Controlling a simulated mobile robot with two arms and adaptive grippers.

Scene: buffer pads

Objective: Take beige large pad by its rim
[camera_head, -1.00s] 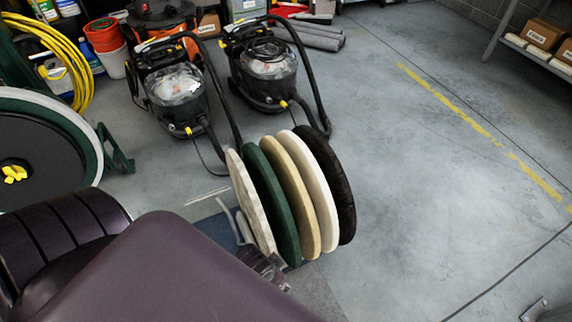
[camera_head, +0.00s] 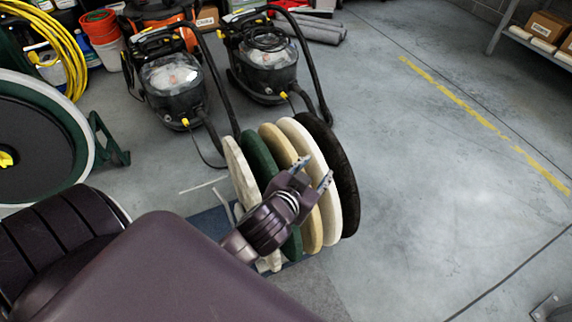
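The beige large pad (camera_head: 278,142) stands upright in a row of round pads, between the green pad (camera_head: 257,153) and the white pad (camera_head: 297,137). A pale mottled pad (camera_head: 238,172) is at the row's left end and a black pad (camera_head: 343,185) at its right end. My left gripper (camera_head: 315,171) is open, its two fingers apart and pointing up and right. It overlaps the beige and white pads in the picture and hides part of them. I cannot tell whether it touches any pad. My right gripper is not in view.
A large green and white disc (camera_head: 82,150) is at left. Grey floor (camera_head: 450,190) is clear to the right.

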